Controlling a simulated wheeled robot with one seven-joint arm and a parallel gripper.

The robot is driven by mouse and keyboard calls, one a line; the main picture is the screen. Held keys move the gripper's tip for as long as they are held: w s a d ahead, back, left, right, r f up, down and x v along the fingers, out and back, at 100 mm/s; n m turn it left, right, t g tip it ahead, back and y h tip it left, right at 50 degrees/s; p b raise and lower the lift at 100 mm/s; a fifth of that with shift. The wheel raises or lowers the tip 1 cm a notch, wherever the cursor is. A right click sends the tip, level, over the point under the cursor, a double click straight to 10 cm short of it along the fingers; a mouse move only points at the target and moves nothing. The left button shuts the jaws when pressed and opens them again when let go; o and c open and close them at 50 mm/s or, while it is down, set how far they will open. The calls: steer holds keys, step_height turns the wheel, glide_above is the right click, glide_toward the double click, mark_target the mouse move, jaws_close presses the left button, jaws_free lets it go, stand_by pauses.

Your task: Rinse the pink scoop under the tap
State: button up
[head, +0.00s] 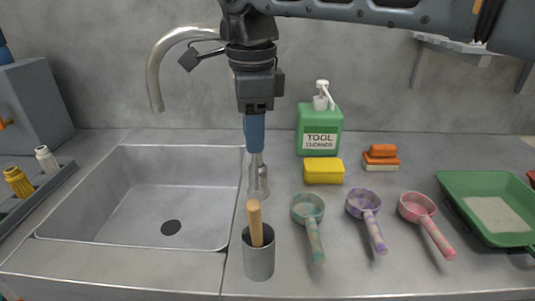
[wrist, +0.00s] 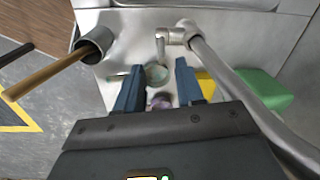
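The pink scoop (head: 417,209) lies on the counter at the right, its handle pointing toward the front right. It does not show in the wrist view. The tap (head: 166,45) arches over the left sink; its upright base (head: 258,182) stands at the sink's right side. The tap's pipe also shows in the wrist view (wrist: 226,80), with a small lever (wrist: 161,48) near its base. My gripper (head: 255,150) hangs just above the tap's base, pointing down. In the wrist view its blue fingers (wrist: 159,68) are spread with nothing held between them.
A teal scoop (head: 308,209) and a purple scoop (head: 364,204) lie left of the pink one. A grey cup (head: 258,260) with a wooden handle stands in front. A yellow sponge (head: 324,171), a green cleaner bottle (head: 319,128) and a green tray (head: 462,186) surround them. The sink (head: 125,190) looks empty.

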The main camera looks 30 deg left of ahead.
steer(key=shift+w+f, duration=0.1)
steer(key=shift+w, duration=0.05)
steer(key=shift+f, duration=0.35)
glide_above(256, 189)
steer(key=shift+w+f, duration=0.1)
steer(key=shift+f, duration=3.3)
jaws_close()
